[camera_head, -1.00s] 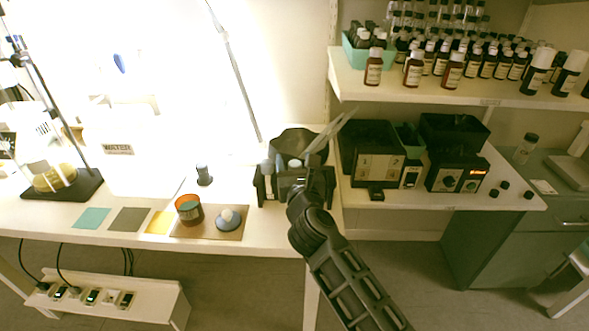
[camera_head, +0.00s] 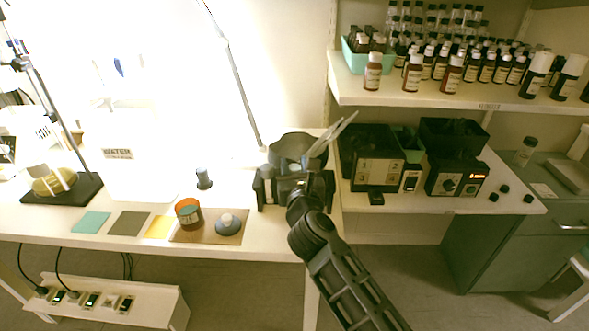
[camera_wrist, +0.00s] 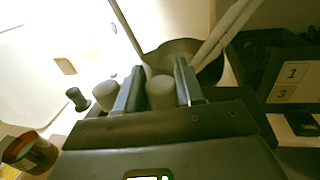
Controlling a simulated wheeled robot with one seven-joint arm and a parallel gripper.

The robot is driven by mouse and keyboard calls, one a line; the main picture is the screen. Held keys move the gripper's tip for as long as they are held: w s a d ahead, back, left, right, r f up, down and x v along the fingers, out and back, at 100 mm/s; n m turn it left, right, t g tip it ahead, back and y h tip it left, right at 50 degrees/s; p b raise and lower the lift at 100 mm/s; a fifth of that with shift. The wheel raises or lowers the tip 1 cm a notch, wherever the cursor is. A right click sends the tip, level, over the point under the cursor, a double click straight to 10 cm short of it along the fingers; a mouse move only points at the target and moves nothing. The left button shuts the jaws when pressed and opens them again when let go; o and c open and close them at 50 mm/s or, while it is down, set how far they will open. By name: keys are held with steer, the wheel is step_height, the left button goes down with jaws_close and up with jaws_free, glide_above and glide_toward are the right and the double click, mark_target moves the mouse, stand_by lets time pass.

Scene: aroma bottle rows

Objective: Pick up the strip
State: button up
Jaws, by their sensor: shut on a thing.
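Thin pale strips (camera_head: 336,138) lean up and right out of a dark cup (camera_head: 290,143) at the right end of the bench. In the wrist view, long strips (camera_wrist: 228,32) rise from the cup (camera_wrist: 182,52) beyond the fingers, and another (camera_wrist: 128,28) slants down toward the left finger. My gripper (camera_wrist: 157,78) is low in front of the cup, with a pale grey capped cylinder (camera_wrist: 161,93) filling the space between its fingers. It looks shut on this cylinder, not on a strip. A second pale cylinder (camera_wrist: 105,95) stands outside the left finger. The strips' lower ends are hidden.
An orange-rimmed jar (camera_head: 188,213) and a dark dome-shaped thing (camera_head: 228,223) stand on a brown mat left of my gripper. Black numbered boxes (camera_head: 372,160) stand close on the right. A shelf (camera_head: 430,97) of bottles is above them.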

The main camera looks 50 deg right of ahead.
step_height(320, 180, up, 18)
steer(key=p, duration=0.6)
steer(key=shift+f, duration=0.15)
stand_by(1.3)
